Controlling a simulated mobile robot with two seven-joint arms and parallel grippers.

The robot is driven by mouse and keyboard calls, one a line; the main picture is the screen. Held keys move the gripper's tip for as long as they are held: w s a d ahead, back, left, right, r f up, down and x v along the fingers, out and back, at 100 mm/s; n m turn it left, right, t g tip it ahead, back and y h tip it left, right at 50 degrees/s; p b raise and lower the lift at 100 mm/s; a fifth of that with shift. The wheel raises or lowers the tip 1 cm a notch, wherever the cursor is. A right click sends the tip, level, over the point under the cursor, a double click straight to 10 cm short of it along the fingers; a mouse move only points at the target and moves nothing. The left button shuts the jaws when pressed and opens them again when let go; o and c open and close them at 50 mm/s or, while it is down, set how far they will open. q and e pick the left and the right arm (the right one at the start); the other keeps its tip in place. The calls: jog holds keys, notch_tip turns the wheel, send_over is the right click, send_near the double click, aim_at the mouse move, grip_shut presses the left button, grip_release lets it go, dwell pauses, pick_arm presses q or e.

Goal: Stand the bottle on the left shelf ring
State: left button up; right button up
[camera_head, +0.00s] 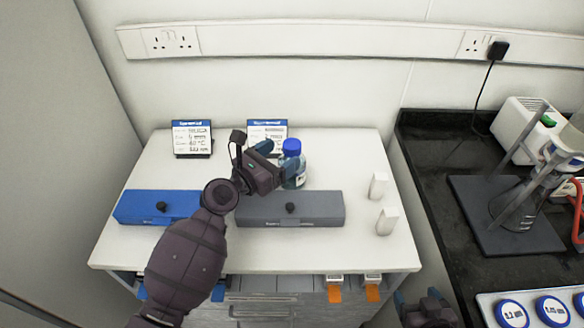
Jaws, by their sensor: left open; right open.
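My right gripper (428,309) is only partly in view at the bottom edge, away from the bottle. No shelf ring can be made out.
A blue box (140,207) and a grey box (325,207), each with a black knob, lie along the white top. Two label stands (192,138) are behind. Two small white pieces (378,185) stand at right. A black counter (430,165) with equipment is further right.

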aim_at(285, 152)
pick_arm(q)
jog(key=x, duration=0.3)
jog(key=shift+w+d+f, duration=0.1)
jog(key=shift+w+f, duration=0.25)
jog(key=shift+w+d+b, duration=0.3)
jog(key=shift+w+d, duration=0.05)
jog(key=shift+d, duration=0.05)
jog(key=shift+c, duration=0.2)
jog(key=shift+r, duration=0.1)
grip_shut()
